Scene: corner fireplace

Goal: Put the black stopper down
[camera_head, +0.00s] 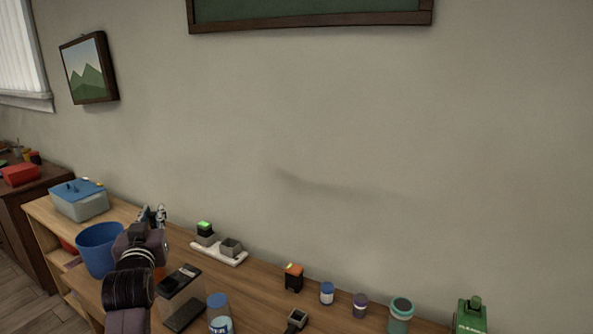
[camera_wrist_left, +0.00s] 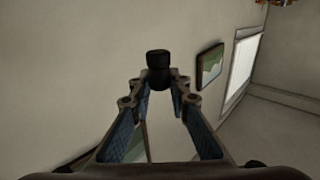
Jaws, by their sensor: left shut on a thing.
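The black stopper (camera_wrist_left: 158,61) shows in the left wrist view, with a wider dark top and a round lower part. My left gripper (camera_wrist_left: 158,86) is shut on its lower part, and the top sticks out past the fingertips. In the head view my left gripper (camera_head: 153,215) is above the back of the wooden shelf top, right of the blue bin. I cannot make out the stopper clearly in that view. My right gripper is not in view.
The wooden shelf top (camera_head: 262,291) carries a blue bin (camera_head: 98,246), a lidded grey box (camera_head: 80,203), a white tray with grey holders (camera_head: 222,256), a clear box (camera_head: 181,300) and several jars. A bare strip lies between the white tray and the orange-topped black block (camera_head: 293,279).

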